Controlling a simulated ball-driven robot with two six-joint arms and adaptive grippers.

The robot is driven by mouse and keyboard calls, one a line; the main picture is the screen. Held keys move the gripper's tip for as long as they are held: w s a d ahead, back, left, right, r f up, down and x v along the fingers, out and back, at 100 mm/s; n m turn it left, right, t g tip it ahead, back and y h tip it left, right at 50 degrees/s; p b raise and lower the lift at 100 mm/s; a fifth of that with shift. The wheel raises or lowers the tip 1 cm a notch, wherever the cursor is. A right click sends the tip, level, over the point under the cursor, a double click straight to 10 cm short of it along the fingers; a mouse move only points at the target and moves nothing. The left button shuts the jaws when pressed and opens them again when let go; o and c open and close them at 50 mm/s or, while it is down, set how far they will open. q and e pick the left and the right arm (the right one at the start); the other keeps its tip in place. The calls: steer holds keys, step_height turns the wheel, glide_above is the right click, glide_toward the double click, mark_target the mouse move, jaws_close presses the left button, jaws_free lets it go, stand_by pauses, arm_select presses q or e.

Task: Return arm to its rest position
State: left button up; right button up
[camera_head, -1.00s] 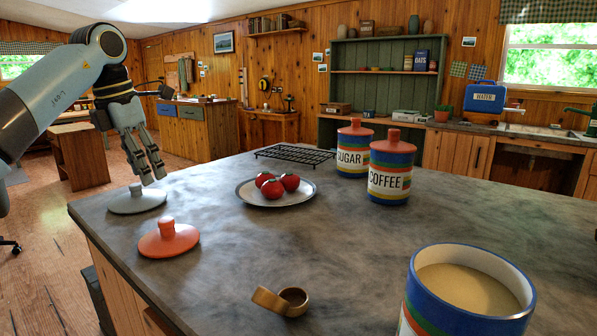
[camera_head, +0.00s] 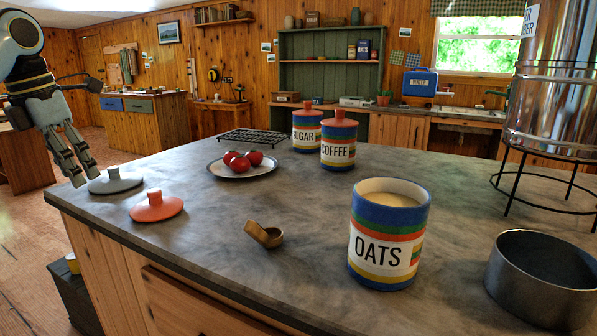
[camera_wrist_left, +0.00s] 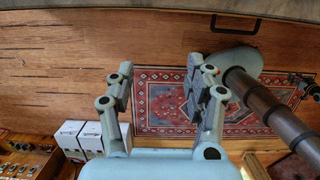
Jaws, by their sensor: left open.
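My left gripper (camera_head: 79,165) hangs at the far left of the head view, fingers pointing down, just beyond the counter's left edge. It is empty. In the left wrist view its two fingers (camera_wrist_left: 160,85) are spread apart, with only floor and a rug between and beyond them. The gripper appears beside the grey lid (camera_head: 116,181); a small gap to it is hard to judge. My right gripper is in neither view.
The counter (camera_head: 310,215) holds an orange lid (camera_head: 157,207), a scoop (camera_head: 264,236), an open OATS canister (camera_head: 388,240), COFFEE (camera_head: 338,146) and SUGAR (camera_head: 306,133) canisters, tomatoes on a plate (camera_head: 225,171), a rack (camera_head: 249,136), a metal pot (camera_head: 540,285) and a steel water container (camera_head: 560,90).

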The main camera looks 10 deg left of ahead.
arm_select(q)
steer(key=s+d+f+n+t+h+b, duration=0.1)
steer(key=s+d+f+n+h, duration=0.3)
steer(key=d+f, duration=0.65)
steer(key=s+d+f+n+t+h+b, duration=0.1)
steer(key=s+d+f+n+h, duration=0.35)
steer(key=d+f, duration=0.65)
steer(key=s+d+f+n+t+h, duration=0.2)
steer(key=s+d+f+n+h, duration=0.25)
steer(key=f, duration=1.05)
steer(key=s+a+f+n+t+y, duration=0.2)
steer(key=s+f+n+y, duration=0.3)
steer(key=f+n, duration=0.25)
steer(key=s+a+f+n+t+y, duration=0.2)
steer(key=s+f+n+y, duration=0.25)
steer(key=f+n, duration=0.3)
steer(key=s+a+f+n+g+y, duration=0.1)
steer(key=s+f+n+g, duration=0.2)
steer(key=s, duration=0.5)
steer(key=s+a+f+n+g+y, duration=0.1)
steer(key=s+f+n+g+y, duration=0.1)
steer(key=s+f, duration=0.4)
steer(key=s+a+f+n+g+y+b, duration=0.1)
steer(key=s+f+n+g, duration=0.3)
steer(key=s, duration=0.7)
steer(key=shift+a+f+n+g+y, duration=0.35)
steer(key=shift+a+n+y, duration=0.1)
steer(key=shift+n, duration=0.55)
